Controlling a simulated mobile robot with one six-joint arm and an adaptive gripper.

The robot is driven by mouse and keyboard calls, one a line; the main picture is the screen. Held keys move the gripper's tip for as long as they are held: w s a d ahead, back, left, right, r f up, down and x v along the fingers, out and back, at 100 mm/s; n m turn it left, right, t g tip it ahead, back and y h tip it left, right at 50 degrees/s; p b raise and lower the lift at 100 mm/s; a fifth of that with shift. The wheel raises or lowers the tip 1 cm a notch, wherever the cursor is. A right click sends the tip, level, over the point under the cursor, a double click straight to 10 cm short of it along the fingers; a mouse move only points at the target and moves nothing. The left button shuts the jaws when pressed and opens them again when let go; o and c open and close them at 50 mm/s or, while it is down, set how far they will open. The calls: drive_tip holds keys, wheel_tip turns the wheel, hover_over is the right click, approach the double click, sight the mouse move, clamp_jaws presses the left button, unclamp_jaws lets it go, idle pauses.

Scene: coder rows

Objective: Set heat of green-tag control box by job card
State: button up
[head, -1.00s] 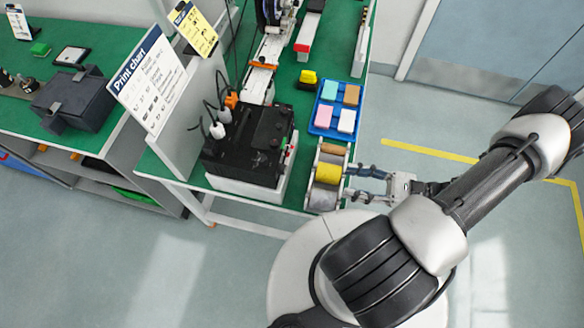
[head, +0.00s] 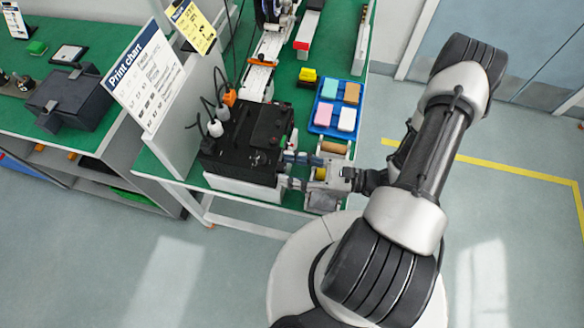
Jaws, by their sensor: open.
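A black control box (head: 240,138) on a white base stands at the near end of the green table. I cannot tell whether the fingers touch the box. A yellow card (head: 192,26) stands upright at the back, its text too small to read. A white board headed "Print chart" (head: 146,78) leans left of the box.
A blue tray (head: 337,106) with coloured blocks lies behind my gripper. Rolls on a holder (head: 323,200) are partly hidden under my gripper. A yellow and black block (head: 307,77) stands near the tray. Cables rise from plugs (head: 216,128) on the box's left.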

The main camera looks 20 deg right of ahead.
clamp_jaws()
idle(0.6)
